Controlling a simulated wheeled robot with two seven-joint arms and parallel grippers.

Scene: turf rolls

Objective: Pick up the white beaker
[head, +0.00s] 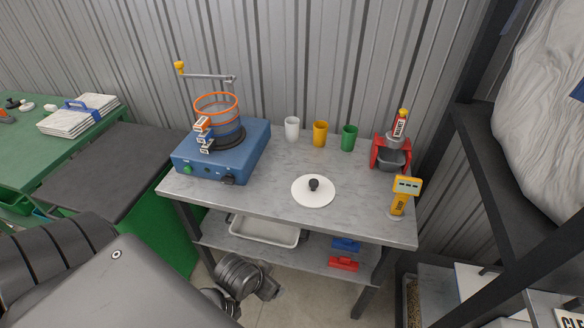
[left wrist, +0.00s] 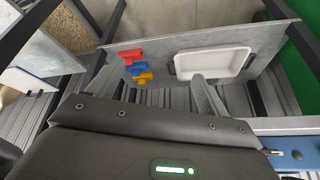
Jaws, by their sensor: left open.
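The white beaker (head: 291,128) stands upright at the back of the grey table (head: 260,190), to the right of the blue machine and left of the yellow beaker. It does not show in the left wrist view. My left gripper (left wrist: 155,90) is open in the left wrist view, with nothing visible between its fingers. Behind its fingers the table's lower shelf shows, so it is well away from the beaker. I cannot make out its fingers in the head view. My right gripper is not in view.
A yellow beaker (head: 320,134) and a green beaker (head: 348,138) stand to the right. The blue machine (head: 222,152) with a sieve is left. A white lid (head: 313,192) lies in front. A white tray (head: 264,232) sits on the lower shelf. A corrugated wall rises behind.

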